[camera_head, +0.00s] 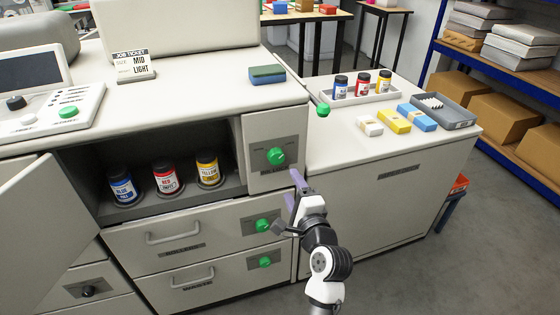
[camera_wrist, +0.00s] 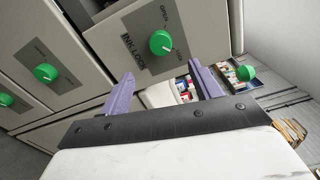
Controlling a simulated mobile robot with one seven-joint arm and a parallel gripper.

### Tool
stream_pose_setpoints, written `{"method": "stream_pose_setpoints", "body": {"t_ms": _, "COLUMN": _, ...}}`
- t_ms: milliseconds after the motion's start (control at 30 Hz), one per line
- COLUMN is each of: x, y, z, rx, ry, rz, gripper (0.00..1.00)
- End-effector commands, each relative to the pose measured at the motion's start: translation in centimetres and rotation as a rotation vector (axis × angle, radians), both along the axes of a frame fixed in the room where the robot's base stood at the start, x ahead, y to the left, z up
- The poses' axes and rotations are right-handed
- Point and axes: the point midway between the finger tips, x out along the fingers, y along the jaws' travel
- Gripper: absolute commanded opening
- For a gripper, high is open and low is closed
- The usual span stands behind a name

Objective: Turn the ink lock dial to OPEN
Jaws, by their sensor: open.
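The ink lock dial (camera_head: 276,156) is a green knob on a grey plate on the cabinet front, right of the open ink compartment. In the wrist view the dial (camera_wrist: 161,43) sits above the label INK LOCK, with OPEN printed near its upper side and another word, hard to read, at its right. My gripper (camera_head: 295,185) is just below and right of the dial in the head view. Its two purple fingers (camera_wrist: 158,88) are spread apart and empty. The dial lies beyond the fingertips, not between them, and nothing touches it.
Green knobs (camera_head: 264,225) (camera_head: 265,262) sit on the drawers below. Blue, red and yellow ink jars (camera_head: 166,178) stand in the open compartment. The cabinet door (camera_head: 40,230) swings out at left. A side counter (camera_head: 330,150) holds a jar tray (camera_head: 355,95) and small boxes. Floor at right is free.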

Motion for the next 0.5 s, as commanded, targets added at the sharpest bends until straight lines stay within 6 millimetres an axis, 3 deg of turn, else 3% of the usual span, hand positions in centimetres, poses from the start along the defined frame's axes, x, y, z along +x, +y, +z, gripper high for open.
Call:
{"method": "stream_pose_setpoints", "body": {"t_ms": 300, "x": 6.6, "y": 2.2, "z": 0.3, "rx": 0.000, "ry": -0.001, "rz": 0.002, "gripper": 0.63}}
{"method": "stream_pose_setpoints", "body": {"t_ms": 500, "x": 9.4, "y": 3.1, "z": 0.2, "rx": 0.000, "ry": -0.001, "rz": 0.000, "gripper": 0.63}}
